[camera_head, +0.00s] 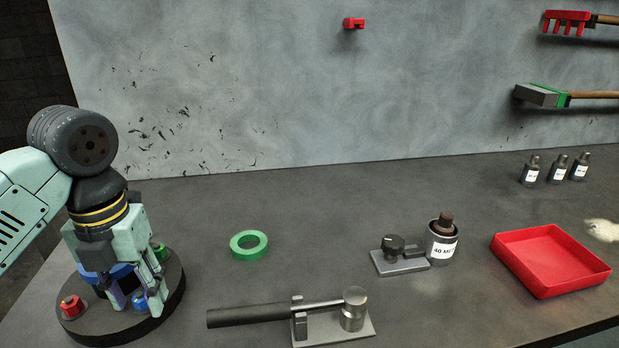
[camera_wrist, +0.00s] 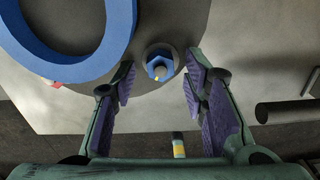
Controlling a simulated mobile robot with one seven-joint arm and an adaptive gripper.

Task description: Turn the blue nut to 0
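The blue nut (camera_wrist: 160,63) sits on a dark round base, with a bolt end showing in its middle. In the head view the blue nut (camera_head: 139,301) shows between my fingers, near the front edge of the round base (camera_head: 168,308). My gripper (camera_wrist: 160,82) is open, with one purple-padded finger on each side of the nut. Gaps show between the pads and the nut; I cannot tell the height difference. In the head view my gripper (camera_head: 136,300) points down over the base. Any number marking by the nut is not readable.
A red nut (camera_head: 71,307) and a green nut (camera_head: 159,251) share the base. A green ring (camera_head: 249,246), a black-handled lever tool (camera_head: 250,315) and a red tray (camera_head: 550,260) are to the right.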

